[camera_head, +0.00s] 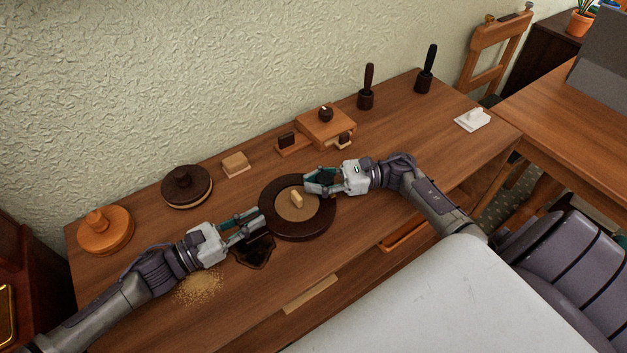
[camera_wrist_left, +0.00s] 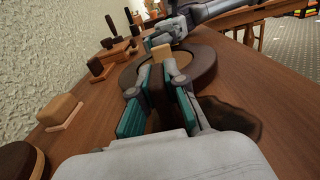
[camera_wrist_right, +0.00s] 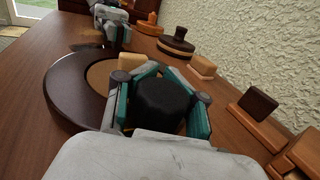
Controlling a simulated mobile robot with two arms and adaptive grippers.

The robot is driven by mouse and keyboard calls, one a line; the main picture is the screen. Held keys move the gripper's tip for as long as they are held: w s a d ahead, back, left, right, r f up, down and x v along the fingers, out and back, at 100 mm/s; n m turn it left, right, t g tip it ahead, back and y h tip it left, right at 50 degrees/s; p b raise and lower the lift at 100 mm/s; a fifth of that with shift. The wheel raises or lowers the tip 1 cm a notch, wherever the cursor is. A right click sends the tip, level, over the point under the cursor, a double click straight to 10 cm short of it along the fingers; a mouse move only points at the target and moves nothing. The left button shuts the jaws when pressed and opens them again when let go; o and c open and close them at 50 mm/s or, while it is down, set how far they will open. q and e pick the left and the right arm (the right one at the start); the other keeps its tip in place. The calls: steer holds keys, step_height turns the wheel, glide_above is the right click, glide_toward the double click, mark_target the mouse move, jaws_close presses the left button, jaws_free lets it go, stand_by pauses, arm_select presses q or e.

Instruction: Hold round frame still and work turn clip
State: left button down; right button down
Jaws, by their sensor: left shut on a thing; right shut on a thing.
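The round frame (camera_head: 289,232) is a thick dark brown ring lying flat on the wooden table, with a tan centre (camera_head: 287,210) and a small pale block (camera_head: 296,200) standing on it. My left gripper (camera_head: 258,219) is shut on a dark brown part at the ring's left edge; its fingers flank that part in the left wrist view (camera_wrist_left: 159,86). My right gripper (camera_head: 316,182) is at the ring's far right edge, shut on a dark rounded piece (camera_wrist_right: 160,100) that shows between its fingers in the right wrist view. Whether this piece is the turn clip I cannot tell.
A dark spill (camera_head: 254,251) and scattered crumbs (camera_head: 199,288) lie near my left gripper. Behind stand an orange lidded disc (camera_head: 105,236), a dark knobbed disc (camera_head: 187,190), wooden blocks (camera_head: 326,128) and two dark-handled tools (camera_head: 367,90). A white item (camera_head: 471,120) sits far right.

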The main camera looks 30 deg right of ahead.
steer(key=shift+w+d+m+t+h, duration=0.1)
steer(key=shift+d+m+t+h, duration=0.2)
steer(key=shift+d+m+t, duration=0.15)
steer(key=m+t+h, duration=0.1)
steer(key=t, duration=0.1)
steer(key=m+t+h, duration=0.1)
steer(key=m+t, duration=0.1)
steer(key=shift+w+f+h, duration=0.1)
steer(key=shift+w+h, duration=0.05)
steer(key=shift+h, duration=0.15)
steer(key=shift+w+d+m+t+h, duration=0.1)
steer(key=shift+d+m+t+h, duration=0.05)
steer(key=shift+m+t+h, duration=0.45)
steer(key=shift+w+d+m+t+h, duration=0.1)
steer(key=shift+m+t+h, duration=0.4)
steer(key=shift+h, duration=0.2)
steer(key=shift+w+d+m+t+h, duration=0.1)
steer(key=shift+d+m+t+h, duration=0.1)
steer(key=shift+m+t+h, duration=0.7)
steer(key=c, duration=0.9)
jaws_free()
steer(key=shift+g, duration=0.25)
steer(key=shift+c, duration=0.2)
steer(key=shift+a, duration=0.1)
steer(key=shift+n, duration=0.25)
steer(key=shift+s, duration=0.55)
steer(key=v, duration=1.1)
